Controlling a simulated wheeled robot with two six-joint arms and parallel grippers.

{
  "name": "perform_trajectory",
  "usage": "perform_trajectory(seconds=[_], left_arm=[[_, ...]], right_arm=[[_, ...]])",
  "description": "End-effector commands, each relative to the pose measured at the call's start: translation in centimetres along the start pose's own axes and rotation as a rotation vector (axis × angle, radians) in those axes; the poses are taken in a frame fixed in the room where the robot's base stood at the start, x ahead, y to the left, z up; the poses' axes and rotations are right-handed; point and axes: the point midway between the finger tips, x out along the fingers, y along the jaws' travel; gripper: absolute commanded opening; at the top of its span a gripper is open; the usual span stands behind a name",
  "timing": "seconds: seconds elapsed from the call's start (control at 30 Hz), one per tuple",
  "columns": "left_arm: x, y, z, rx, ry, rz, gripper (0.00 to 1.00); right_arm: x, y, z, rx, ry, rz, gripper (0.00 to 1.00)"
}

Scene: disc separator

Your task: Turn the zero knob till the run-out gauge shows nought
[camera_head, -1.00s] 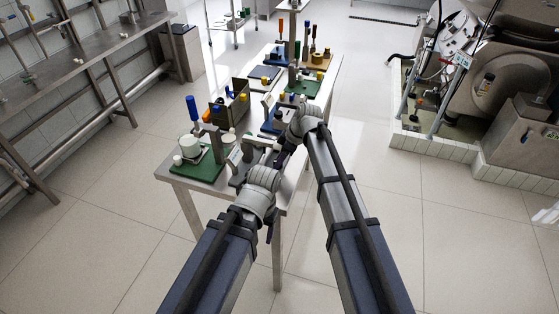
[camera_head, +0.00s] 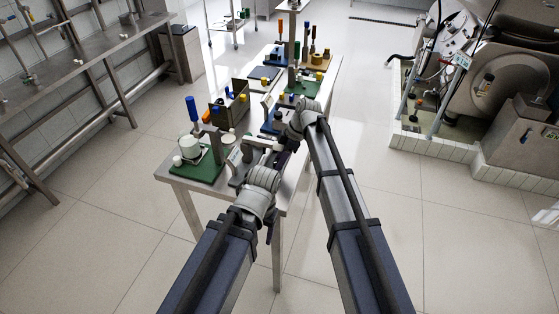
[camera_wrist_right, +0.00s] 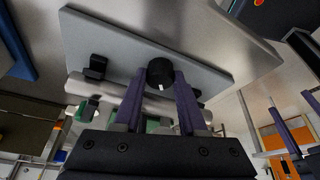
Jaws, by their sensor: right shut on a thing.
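The zero knob (camera_wrist_right: 160,72) is a small black round knob with a white mark, on a pale grey plate (camera_wrist_right: 105,42) in the right wrist view. My right gripper (camera_wrist_right: 161,88) is shut on it, one purple finger at each side. In the head view the right gripper (camera_head: 287,147) is at the table's near right part, and the knob is hidden there. My left gripper (camera_head: 248,162) is low over the near end of the table, its fingers mostly hidden by its wrist. I cannot make out the run-out gauge's dial or its reading.
The steel table (camera_head: 178,181) carries a green board (camera_head: 205,172) with a white cup (camera_head: 190,147), a brown box (camera_head: 236,106) and several handled tools farther back. The floor right of the table is clear.

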Motion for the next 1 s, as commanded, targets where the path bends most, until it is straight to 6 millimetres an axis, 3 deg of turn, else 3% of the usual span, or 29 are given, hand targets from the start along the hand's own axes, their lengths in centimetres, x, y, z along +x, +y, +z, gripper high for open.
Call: perform_trajectory(seconds=[0.13,0.17,0.23,0.67,1.0], left_arm=[[0.0,0.0,0.0,0.000,0.000,0.000,0.66],[0.0,0.0,0.0,0.000,0.000,0.000,0.66],[0.0,0.0,0.0,0.000,0.000,0.000,0.66],[-0.6,-0.1,0.0,0.000,0.000,0.000,0.66],[-4.2,-0.4,0.2,0.000,0.000,0.000,0.66]], right_arm=[[0.0,0.0,0.0,0.001,-0.002,0.000,0.00],[0.0,0.0,0.0,0.001,-0.002,0.000,0.44],[0.0,0.0,0.0,0.001,-0.002,0.000,0.52],[-0.6,0.0,-0.1,0.002,-0.001,0.000,0.54],[-4.5,0.0,-0.2,0.001,-0.001,0.000,0.54]])
